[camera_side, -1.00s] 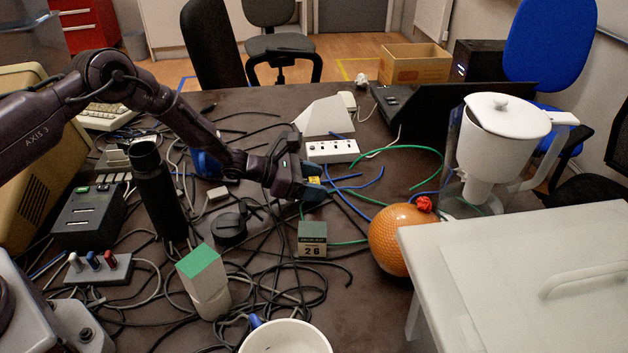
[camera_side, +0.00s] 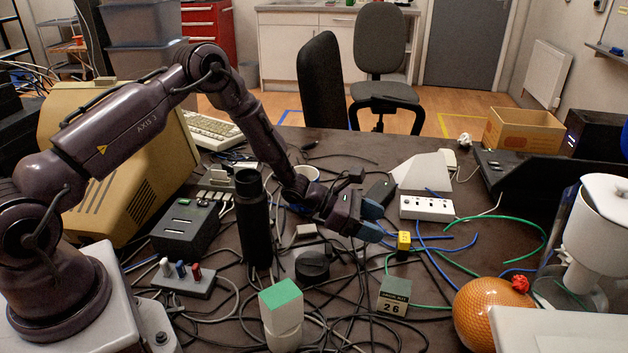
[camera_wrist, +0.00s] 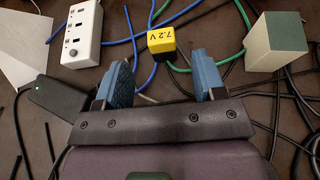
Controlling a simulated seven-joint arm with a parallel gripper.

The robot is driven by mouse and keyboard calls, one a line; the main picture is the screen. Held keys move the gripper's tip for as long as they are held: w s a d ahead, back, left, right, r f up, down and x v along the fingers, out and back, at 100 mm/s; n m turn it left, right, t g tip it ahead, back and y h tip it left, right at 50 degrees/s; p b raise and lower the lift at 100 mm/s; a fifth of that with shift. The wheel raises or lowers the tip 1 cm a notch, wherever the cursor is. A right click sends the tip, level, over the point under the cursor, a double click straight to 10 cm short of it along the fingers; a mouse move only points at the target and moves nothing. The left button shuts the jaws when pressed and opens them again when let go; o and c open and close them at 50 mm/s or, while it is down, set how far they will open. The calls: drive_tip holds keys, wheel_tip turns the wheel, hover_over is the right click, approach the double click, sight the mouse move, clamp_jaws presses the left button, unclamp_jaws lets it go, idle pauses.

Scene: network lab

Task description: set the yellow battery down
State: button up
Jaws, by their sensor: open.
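The yellow battery (camera_side: 403,241) with a black lower part stands on the dark table among blue and green cables. In the wrist view its yellow face (camera_wrist: 160,41) reads "7.2 V", and it sits beyond my fingertips, apart from them. My gripper (camera_side: 371,221) is open and empty, with blue fingers, just left of the battery in the side view. In the wrist view the gap between its fingers (camera_wrist: 165,76) lines up with the battery, with bare table and cables between.
A white socket box (camera_side: 427,208) lies behind the battery. A calendar block (camera_side: 393,296) stands in front of it, and an orange ball (camera_side: 492,313) sits to the right. A black bottle (camera_side: 254,218) stands left of my gripper. Loose cables cover much of the table.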

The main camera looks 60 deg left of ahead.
drive_tip(key=s+d+r+m+g, duration=0.25)
drive_tip(key=s+r+m, duration=0.4)
drive_tip(key=r, duration=0.35)
drive_tip(key=s+d+r+m+g, duration=0.25)
drive_tip(key=s+r+m, duration=0.25)
drive_tip(key=r+m, duration=0.45)
drive_tip(key=s+a+r+m+y, duration=0.3)
drive_tip(key=s, duration=0.4)
drive_tip(key=s+a+r+m+y, duration=0.2)
drive_tip(key=s+r+m+y, duration=0.1)
drive_tip(key=s, duration=0.4)
drive_tip(key=s+a+r+m+t+y, duration=0.1)
drive_tip(key=s+a+r+m+y, duration=0.2)
drive_tip(key=s+m, duration=0.2)
drive_tip(key=s, duration=0.3)
drive_tip(key=shift+a+r, duration=0.25)
drive_tip(key=shift+a, duration=0.05)
